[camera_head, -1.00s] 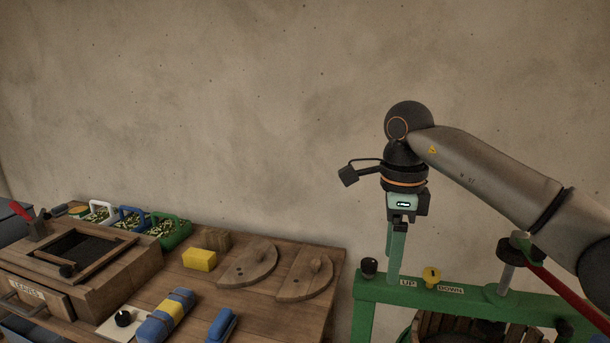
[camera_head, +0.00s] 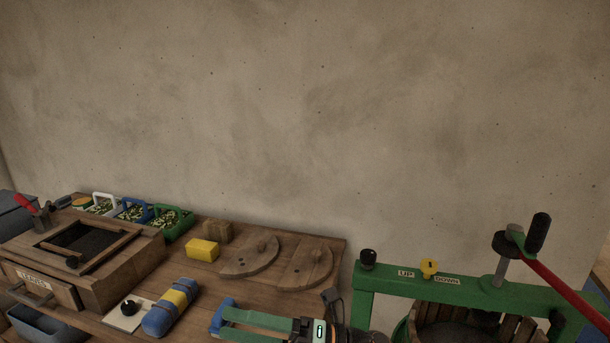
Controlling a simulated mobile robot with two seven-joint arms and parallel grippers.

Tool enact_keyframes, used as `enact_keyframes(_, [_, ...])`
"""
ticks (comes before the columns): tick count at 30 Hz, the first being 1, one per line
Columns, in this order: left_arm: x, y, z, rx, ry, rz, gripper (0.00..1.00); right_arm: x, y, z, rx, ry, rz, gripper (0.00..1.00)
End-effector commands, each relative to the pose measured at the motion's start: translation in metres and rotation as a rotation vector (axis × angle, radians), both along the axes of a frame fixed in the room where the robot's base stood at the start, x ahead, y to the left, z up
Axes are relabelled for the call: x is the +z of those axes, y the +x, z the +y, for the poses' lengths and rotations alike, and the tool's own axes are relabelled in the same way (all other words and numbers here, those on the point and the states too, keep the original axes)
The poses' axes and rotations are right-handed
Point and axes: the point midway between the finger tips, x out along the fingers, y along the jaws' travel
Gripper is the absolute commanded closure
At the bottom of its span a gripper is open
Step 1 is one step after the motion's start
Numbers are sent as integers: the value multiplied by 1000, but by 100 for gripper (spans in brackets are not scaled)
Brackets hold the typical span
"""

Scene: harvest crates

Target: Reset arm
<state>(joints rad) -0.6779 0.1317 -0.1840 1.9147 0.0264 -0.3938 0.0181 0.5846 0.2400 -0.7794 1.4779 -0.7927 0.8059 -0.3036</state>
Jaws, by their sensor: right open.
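My right gripper (camera_head: 222,324) shows at the bottom centre, low over the front of the wooden table (camera_head: 205,283). Its green fingers point left and are open, with a blue object (camera_head: 222,313) behind or between the fingertips; I cannot tell whether they touch. The gripper's black wrist is cut off by the bottom edge of the view. My left gripper is not in view.
A green press frame (camera_head: 470,288) with a red lever (camera_head: 553,278) stands right. The table holds a wooden box (camera_head: 125,262), a blue and yellow roll (camera_head: 171,308), a yellow block (camera_head: 202,250), two wooden half-discs (camera_head: 250,258) and several small crates (camera_head: 172,223).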

Motion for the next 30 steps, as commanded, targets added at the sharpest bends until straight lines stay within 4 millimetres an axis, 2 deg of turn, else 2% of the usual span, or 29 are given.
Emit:
enact_keyframes(5, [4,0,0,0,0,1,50,-26,24,-38,-235,228,436,24])
enact_keyframes(7, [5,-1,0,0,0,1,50,-47,32,-59,-329,304,610,24])
enact_keyframes(11, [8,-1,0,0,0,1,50,-100,35,-104,-509,429,938,24])
enact_keyframes(14, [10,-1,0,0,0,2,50,-151,24,-140,-648,512,1192,24])
enact_keyframes(17, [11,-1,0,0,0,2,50,-205,-3,-176,-791,586,1446,24])
enact_keyframes(21, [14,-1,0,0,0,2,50,-273,-61,-221,-982,669,1771,24])
enact_keyframes(24, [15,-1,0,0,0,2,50,-306,-102,-242,-1088,708,1946,24])
enact_keyframes(27, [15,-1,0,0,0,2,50,-326,-134,-255,-1160,734,2064,24])
enact_keyframes(30, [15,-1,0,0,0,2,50,-335,-152,-262,-1200,745,2126,24])
